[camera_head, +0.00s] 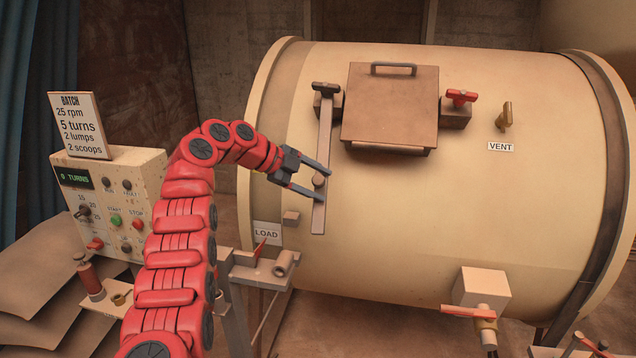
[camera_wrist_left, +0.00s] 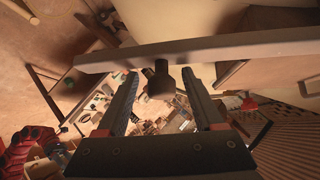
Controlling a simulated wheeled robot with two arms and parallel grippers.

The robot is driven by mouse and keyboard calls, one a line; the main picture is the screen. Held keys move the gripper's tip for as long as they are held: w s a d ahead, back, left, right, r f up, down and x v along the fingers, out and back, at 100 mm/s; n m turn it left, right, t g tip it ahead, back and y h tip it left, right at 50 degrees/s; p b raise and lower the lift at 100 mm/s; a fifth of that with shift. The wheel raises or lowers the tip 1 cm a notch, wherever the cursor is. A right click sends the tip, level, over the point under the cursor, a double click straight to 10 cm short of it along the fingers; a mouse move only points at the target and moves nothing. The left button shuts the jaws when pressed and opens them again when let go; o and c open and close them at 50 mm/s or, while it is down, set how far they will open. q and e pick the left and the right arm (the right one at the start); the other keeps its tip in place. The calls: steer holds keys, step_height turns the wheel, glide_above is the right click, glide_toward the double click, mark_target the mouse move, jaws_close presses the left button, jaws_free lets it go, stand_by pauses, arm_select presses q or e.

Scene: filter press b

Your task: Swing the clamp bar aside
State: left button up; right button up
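The clamp bar (camera_head: 322,140) is a long tan bar on the drum's front. It hangs almost straight down from a dark-handled pivot (camera_head: 326,90), left of the brown hatch cover (camera_head: 390,105). A round knob (camera_head: 319,181) stands out near its lower end. My left gripper (camera_head: 325,184) is open, with one finger above and one below the knob. In the left wrist view, the dark knob (camera_wrist_left: 158,82) lies between the two spread fingers, with a gap on each side, and the bar (camera_wrist_left: 220,48) crosses beyond the fingertips. My right gripper is not in view.
A red-handled latch (camera_head: 461,97) sits on a block right of the hatch, with the vent valve (camera_head: 505,115) further right. The control panel (camera_head: 105,200) stands left of my arm.

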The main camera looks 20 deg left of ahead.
arm_select(q)
steer(key=shift+s+a+r, duration=0.1)
steer(key=shift+a+r, duration=0.05)
steer(key=shift+r, duration=0.05)
steer(key=p+v, duration=0.2)
steer(key=v, duration=1.5)
steer(key=shift+f, duration=0.1)
